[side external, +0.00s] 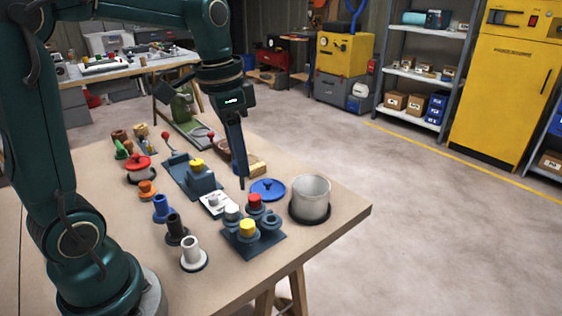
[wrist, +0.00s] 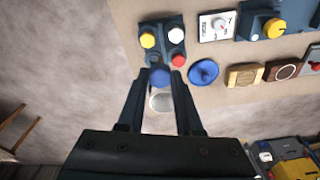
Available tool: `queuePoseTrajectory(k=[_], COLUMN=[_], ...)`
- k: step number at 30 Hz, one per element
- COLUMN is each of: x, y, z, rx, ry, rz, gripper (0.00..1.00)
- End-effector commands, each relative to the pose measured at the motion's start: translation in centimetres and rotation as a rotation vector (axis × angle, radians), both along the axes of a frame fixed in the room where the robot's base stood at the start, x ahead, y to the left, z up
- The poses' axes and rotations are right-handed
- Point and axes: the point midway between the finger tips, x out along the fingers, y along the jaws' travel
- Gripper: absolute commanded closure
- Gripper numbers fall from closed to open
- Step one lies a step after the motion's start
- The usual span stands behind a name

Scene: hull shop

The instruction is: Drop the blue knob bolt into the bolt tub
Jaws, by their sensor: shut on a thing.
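My gripper (side external: 241,184) points down over the table near the blue round lid (side external: 268,188). In the wrist view, my gripper (wrist: 160,77) is shut on the blue knob bolt (wrist: 160,75), which sits between the fingertips. The bolt cannot be made out in the side view. The bolt tub looks to be the pale grey round tub (side external: 311,200) on a dark base at the table's right corner. Part of the tub (wrist: 160,102) shows between the fingers in the wrist view, beyond the bolt.
A dark blue-grey rack (side external: 240,243) holds yellow, white and red knobs beside the tub; they also show in the wrist view (wrist: 163,42). White, black and blue flanged pieces (side external: 193,254) stand at its left. A blue-grey block (side external: 180,177) with a yellow knob lies behind.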

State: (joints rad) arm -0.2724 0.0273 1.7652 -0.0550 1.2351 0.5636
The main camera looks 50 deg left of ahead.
Motion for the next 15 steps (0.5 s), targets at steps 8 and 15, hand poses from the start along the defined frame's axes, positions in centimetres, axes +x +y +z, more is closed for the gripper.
queuePoseTrajectory(k=[8,15], x=[-0.34,-0.35], y=[-1.81,-1.73], z=[0.16,0.15], rx=[-0.009,-0.015], ry=[0.004,0.006], rz=[0.223,0.278], gripper=[1.0,1.0])
